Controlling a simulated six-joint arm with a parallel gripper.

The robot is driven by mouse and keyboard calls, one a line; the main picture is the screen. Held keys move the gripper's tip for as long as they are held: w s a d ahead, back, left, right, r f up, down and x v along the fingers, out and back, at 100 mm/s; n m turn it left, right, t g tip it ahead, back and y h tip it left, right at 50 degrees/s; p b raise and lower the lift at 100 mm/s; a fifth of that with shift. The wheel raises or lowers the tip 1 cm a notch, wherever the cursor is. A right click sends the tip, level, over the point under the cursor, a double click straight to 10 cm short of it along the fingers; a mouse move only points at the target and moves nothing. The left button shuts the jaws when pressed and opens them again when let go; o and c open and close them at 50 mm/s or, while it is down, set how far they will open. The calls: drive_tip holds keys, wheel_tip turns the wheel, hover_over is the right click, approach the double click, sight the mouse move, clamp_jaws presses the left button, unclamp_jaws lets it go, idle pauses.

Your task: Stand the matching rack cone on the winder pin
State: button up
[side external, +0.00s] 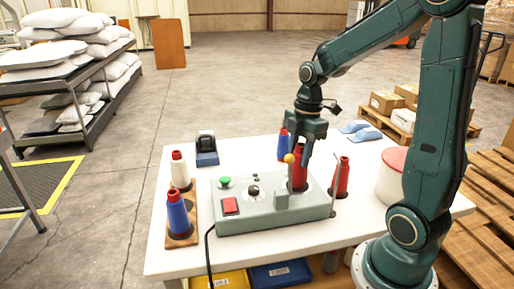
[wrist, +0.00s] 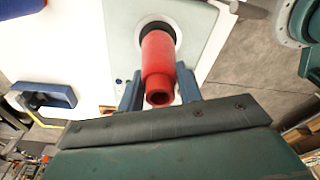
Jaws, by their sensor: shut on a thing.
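A red cone (side external: 299,172) stands upright on top of the grey-green winder (side external: 265,212), below my gripper (side external: 310,128). In the wrist view the red cone (wrist: 158,62) is between the two blue fingers of my gripper (wrist: 160,92), which is shut on its upper end. The cone's far end meets a dark round seat (wrist: 153,27) on the winder's pale top (wrist: 195,22). The winder pin is hidden, so I cannot tell whether the cone is fully down on it. The wooden rack (side external: 190,205) at the left holds a white cone (side external: 180,172) and a blue cone (side external: 179,217).
A blue cone (side external: 283,146) stands behind the winder, and another red cone (side external: 342,178) stands to its right by a thin rod. A yellow ball (side external: 289,158) is close to the held cone. The table's front left (side external: 170,262) is clear.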

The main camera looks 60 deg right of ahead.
idle(0.3)
drive_tip(key=o, duration=1.1)
drive_tip(key=shift+c, duration=0.2)
drive_tip(key=shift+r, duration=4.95)
drive_tip(key=shift+a, duration=0.1)
drive_tip(key=shift+s+a+r+m, duration=0.1)
drive_tip(key=shift+s+a+m, duration=0.05)
drive_tip(key=shift+a+m, duration=0.15)
drive_tip(key=s+a+m+t+h, duration=0.1)
drive_tip(key=s+a+m+t, duration=0.4)
drive_tip(key=s+a+m, duration=0.5)
drive_tip(key=a+m, duration=0.1)
drive_tip(key=m, duration=0.2)
drive_tip(key=shift+s+a+f, duration=0.15)
drive_tip(key=shift+s+f, duration=0.05)
drive_tip(key=shift+s, duration=0.1)
